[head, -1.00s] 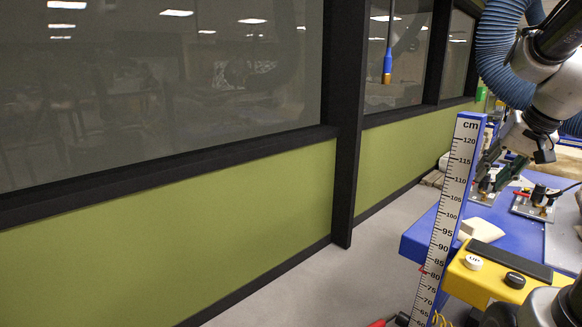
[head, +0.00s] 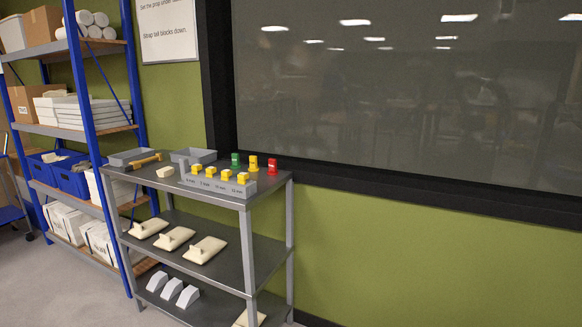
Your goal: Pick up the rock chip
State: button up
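I cannot pick out a rock chip for certain in the head view. A small pale block (head: 165,172) lies on the top shelf of a grey metal cart (head: 270,186), in front of a grey tray, and I cannot tell whether it is a rock chip. My gripper is not in view.
The cart's top also holds a yellow-handled tool (head: 144,162), a grey rack (head: 217,183) with several yellow pieces, and green, yellow and red pieces. Beige pieces (head: 205,250) lie on its middle shelf. A blue-framed shelving unit (head: 80,60) stands left, a green windowed wall behind.

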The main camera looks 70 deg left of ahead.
aim_at(167, 172)
jog(key=u, duration=3)
jog(key=i+j, duration=0.15)
jog(key=i, duration=0.3)
jog(key=i+j, duration=0.2)
jog(key=i, duration=0.3)
jog(key=i+j+z, duration=0.1)
jog(key=i, duration=0.35)
jog(key=i+j, duration=0.25)
jog(key=i, duration=0.25)
jog(key=i+j, duration=0.2)
jog(key=i, duration=0.25)
jog(key=i+j, duration=0.25)
jog(key=i, duration=0.25)
jog(key=l+z, duration=0.05)
